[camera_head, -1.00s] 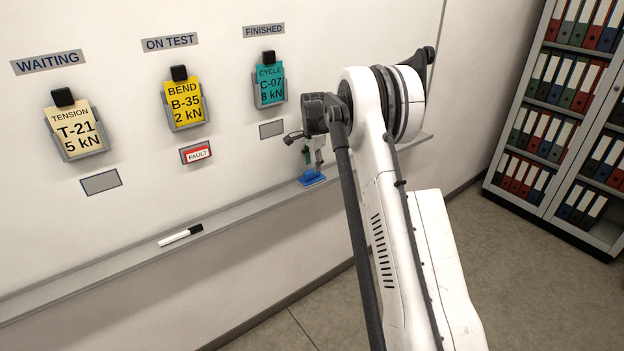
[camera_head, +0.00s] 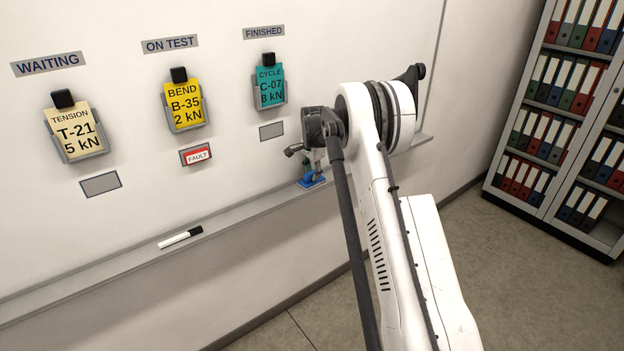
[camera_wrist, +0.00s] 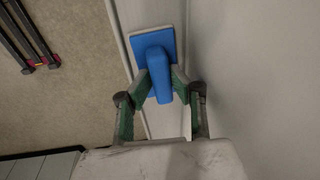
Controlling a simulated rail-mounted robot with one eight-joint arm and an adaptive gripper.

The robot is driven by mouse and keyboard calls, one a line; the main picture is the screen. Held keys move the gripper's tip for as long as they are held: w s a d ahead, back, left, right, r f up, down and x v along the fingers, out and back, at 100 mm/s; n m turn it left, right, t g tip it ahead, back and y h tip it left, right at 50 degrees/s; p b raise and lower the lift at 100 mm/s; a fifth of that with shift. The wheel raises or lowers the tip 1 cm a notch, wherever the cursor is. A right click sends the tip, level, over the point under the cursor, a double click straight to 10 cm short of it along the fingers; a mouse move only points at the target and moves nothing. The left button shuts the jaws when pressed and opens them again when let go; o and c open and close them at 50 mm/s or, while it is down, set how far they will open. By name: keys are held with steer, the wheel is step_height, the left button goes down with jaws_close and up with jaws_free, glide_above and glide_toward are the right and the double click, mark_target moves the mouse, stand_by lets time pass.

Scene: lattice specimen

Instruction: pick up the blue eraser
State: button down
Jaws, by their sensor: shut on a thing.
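The blue eraser (camera_head: 311,182) rests on the tray ledge (camera_head: 240,213) below the whiteboard in the head view. In the wrist view the eraser (camera_wrist: 158,66) shows a flat blue base with a raised grip along its middle. My gripper (camera_wrist: 160,88) is above it, with its green-padded fingers shut on the raised grip from both sides. In the head view my gripper (camera_head: 314,170) points down over the eraser. The fingertips are partly hidden there.
A black and white marker (camera_head: 180,237) lies on the ledge to the left. Cards in holders, such as the teal card (camera_head: 269,87), hang on the whiteboard (camera_head: 230,125). A binder shelf (camera_head: 560,120) stands at the right.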

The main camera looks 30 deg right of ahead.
steer(key=shift+r, duration=0.1)
steer(key=shift+s+r, duration=0.2)
steer(key=shift+r, duration=0.35)
step_height(320, 180, up, 6)
steer(key=s+d, duration=0.3)
steer(key=s, duration=1.6)
steer(key=shift+s+d+f, duration=0.15)
